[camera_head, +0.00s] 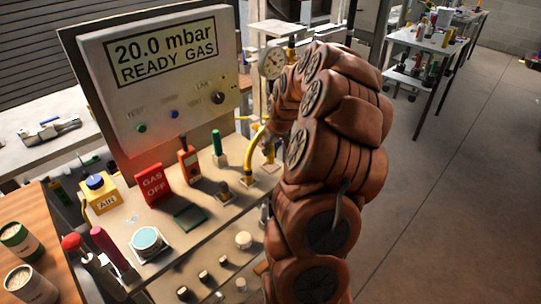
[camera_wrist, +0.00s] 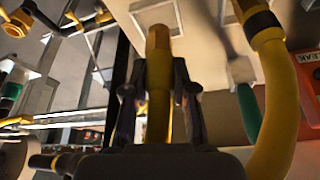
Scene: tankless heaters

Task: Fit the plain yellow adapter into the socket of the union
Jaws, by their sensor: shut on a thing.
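My gripper (camera_wrist: 160,95) is shut on a plain yellow tube-like adapter (camera_wrist: 157,115) with a brass-coloured end (camera_wrist: 158,45), upright between the two dark fingers. That end points toward a square pale plate (camera_wrist: 150,8) on the bench top. I cannot tell whether it touches or has entered anything. The union's socket is not clearly visible in either view. In the head view my arm hides most of the gripper. A second yellow tube (camera_wrist: 278,85), curved and with a black band, stands close to the right of the gripper; it also shows in the head view (camera_head: 249,150).
A panel (camera_head: 165,60) reading "20.0 mbar READY GAS" stands behind the bench. A red "GAS OFF" block (camera_head: 152,184), an orange meter (camera_head: 188,162) and a green-handled item (camera_head: 216,143) stand left of the tubes. The floor (camera_head: 450,200) at right is clear.

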